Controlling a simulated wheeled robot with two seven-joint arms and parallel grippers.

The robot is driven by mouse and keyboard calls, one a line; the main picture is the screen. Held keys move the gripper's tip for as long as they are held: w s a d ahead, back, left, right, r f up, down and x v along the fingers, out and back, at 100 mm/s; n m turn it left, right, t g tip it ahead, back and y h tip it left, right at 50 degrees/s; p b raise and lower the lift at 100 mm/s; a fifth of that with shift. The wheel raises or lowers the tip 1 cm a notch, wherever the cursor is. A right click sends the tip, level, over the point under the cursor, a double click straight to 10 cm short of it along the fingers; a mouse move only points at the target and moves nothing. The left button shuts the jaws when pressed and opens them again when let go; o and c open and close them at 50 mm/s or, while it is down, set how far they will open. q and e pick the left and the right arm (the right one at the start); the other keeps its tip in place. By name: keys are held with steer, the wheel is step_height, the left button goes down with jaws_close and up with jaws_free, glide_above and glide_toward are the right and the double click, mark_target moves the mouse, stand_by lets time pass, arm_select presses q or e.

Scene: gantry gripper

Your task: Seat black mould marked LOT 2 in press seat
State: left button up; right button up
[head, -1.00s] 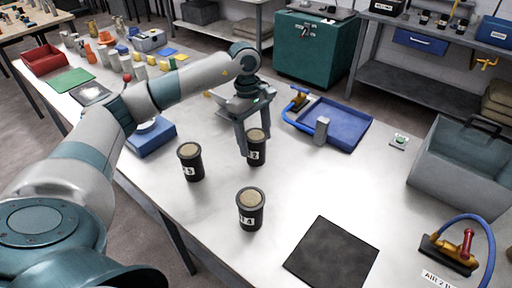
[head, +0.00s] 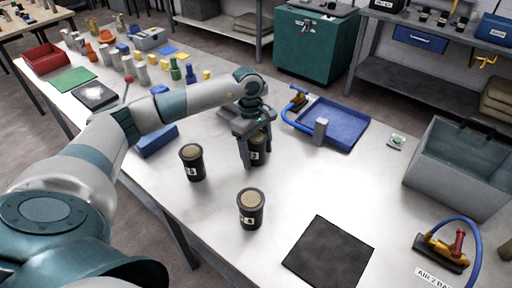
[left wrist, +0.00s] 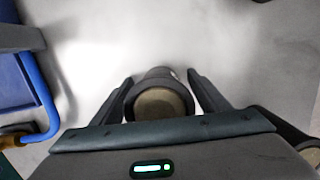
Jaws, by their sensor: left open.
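Three black cylindrical moulds with tan tops stand upright on the pale table. The far one, whose label looks like a 2, is the LOT 2 mould (head: 261,154). My left gripper (head: 249,158) points down with its fingers on either side of that mould and hides part of it. In the left wrist view the mould (left wrist: 158,103) sits between the two open fingers, with gaps visible. The other moulds are one at left (head: 192,163) and one nearer the front (head: 250,209). I cannot make out which thing is the press seat. My right gripper is not in view.
A black mat (head: 330,252) lies front right. A grey bin (head: 455,170) and an air tool (head: 440,252) are at right. The table between mould and mat is clear.

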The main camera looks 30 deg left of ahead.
mark_target(260, 142)
arm_select(q)
steer(key=shift+c, duration=0.6)
steer(key=c, duration=1)
steer(key=shift+r, duration=0.2)
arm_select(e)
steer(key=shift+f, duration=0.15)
